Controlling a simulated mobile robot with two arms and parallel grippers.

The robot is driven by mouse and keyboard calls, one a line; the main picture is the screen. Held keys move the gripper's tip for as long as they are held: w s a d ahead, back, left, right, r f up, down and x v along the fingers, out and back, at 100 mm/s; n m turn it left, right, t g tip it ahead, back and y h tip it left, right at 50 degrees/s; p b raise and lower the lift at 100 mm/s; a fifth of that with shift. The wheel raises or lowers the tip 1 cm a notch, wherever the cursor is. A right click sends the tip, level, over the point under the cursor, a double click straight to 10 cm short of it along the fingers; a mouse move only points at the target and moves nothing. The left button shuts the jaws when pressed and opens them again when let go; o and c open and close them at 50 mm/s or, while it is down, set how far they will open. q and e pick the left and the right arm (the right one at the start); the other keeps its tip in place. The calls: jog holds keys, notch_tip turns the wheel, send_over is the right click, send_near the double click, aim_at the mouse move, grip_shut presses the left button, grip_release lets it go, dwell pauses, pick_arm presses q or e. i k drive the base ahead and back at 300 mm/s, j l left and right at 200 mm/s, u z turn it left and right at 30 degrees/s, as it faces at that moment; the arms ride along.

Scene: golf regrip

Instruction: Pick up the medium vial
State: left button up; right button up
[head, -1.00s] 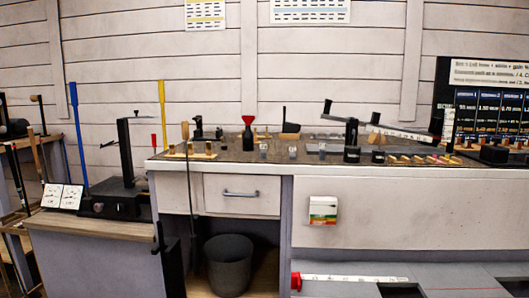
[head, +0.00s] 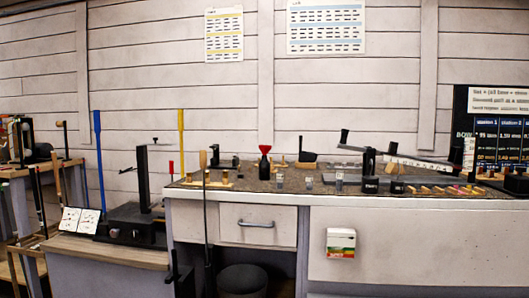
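Three small clear vials stand upright near the front edge of the workbench (head: 400,197): a left vial (head: 280,181), a middle vial (head: 309,183) and a right vial (head: 339,181). The right one looks tallest. The other two are too small to rank by size, so I cannot tell which is the medium vial. Nothing covers them. Neither of my grippers is in view.
A dark bottle with a red funnel top (head: 265,160) stands behind the left vial. Black round containers (head: 370,186) stand right of the vials. A golf club shaft (head: 205,220) rises in front of the bench's left end. A dark bin (head: 243,280) sits below the drawer (head: 258,225).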

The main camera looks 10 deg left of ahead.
aim_at(279, 174)
jog(key=i+j+z, duration=0.2)
jog(key=i, duration=0.2)
jog(key=i+j+z, duration=0.15)
jog(key=i+j, duration=0.2)
